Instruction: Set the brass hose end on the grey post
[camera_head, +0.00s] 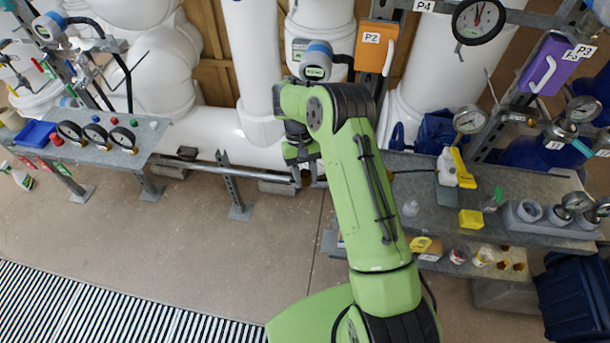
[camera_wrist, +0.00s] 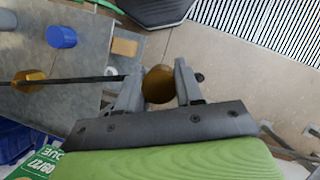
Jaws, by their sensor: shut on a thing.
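In the wrist view, my gripper (camera_wrist: 159,86) is shut on a round brass piece, the brass hose end (camera_wrist: 160,84), held between its two grey fingers. A thin black hose (camera_wrist: 75,80) runs from the left towards the left finger. In the head view my gripper (camera_head: 309,176) is in front of the low pipe, left of the right-hand bench, and the brass end cannot be made out there. I cannot tell whether this is the post named.
The right grey bench (camera_head: 428,205) carries a white-and-yellow bottle (camera_head: 447,167), a yellow block (camera_head: 471,219) and gauges. The left bench (camera_head: 150,140) holds several gauges and a blue tray (camera_head: 36,133). White pipes stand behind.

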